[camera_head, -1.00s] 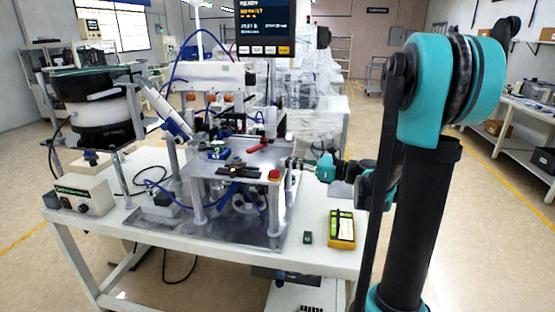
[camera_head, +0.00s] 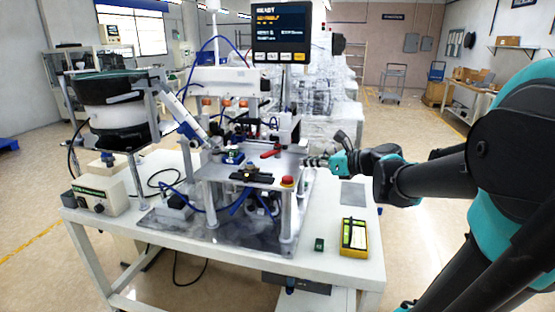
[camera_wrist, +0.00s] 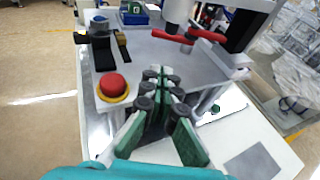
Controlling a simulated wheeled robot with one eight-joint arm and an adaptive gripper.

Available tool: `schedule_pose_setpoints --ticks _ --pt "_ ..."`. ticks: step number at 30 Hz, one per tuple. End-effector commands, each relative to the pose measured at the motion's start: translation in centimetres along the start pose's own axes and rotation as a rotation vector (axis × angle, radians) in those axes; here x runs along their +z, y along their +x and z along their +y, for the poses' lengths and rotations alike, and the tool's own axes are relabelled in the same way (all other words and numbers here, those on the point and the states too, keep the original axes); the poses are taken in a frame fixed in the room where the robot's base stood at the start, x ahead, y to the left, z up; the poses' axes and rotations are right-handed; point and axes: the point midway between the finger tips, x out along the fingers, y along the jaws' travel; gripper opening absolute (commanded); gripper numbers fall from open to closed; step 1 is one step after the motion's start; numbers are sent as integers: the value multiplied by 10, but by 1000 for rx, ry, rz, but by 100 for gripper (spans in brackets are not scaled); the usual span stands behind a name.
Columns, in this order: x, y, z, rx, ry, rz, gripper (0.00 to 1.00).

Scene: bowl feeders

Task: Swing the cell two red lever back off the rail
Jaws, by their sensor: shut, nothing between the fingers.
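The red lever (camera_head: 270,152) lies over the raised metal plate at the back right of the fixture. In the wrist view the red lever (camera_wrist: 176,37) shows ahead of my gripper, with its red handle reaching left and a second red part to the right by a dark upright. My gripper (camera_head: 308,160) is at the right edge of the plate, shut and empty, apart from the lever. In the wrist view my gripper (camera_wrist: 160,78) points toward the plate, its green-padded fingers together at the tips. Which part counts as the rail I cannot tell.
A red button (camera_head: 287,181) stands on the plate's front right corner, left of my fingers in the wrist view (camera_wrist: 113,86). A black clamp (camera_head: 251,177) sits on the plate. A yellow meter (camera_head: 354,236) lies on the white table (camera_head: 330,262). A screen (camera_head: 281,31) stands behind.

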Motion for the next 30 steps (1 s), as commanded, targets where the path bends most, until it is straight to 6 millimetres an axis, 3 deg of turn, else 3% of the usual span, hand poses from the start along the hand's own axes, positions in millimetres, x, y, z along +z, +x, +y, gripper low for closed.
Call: schedule_pose_setpoints --ticks 7,21,30 --pt "1 17 0 -5 -1 4 0" --pt "0 99 0 -3 -1 3 0" --pt "11 133 -1 -6 0 3 0"
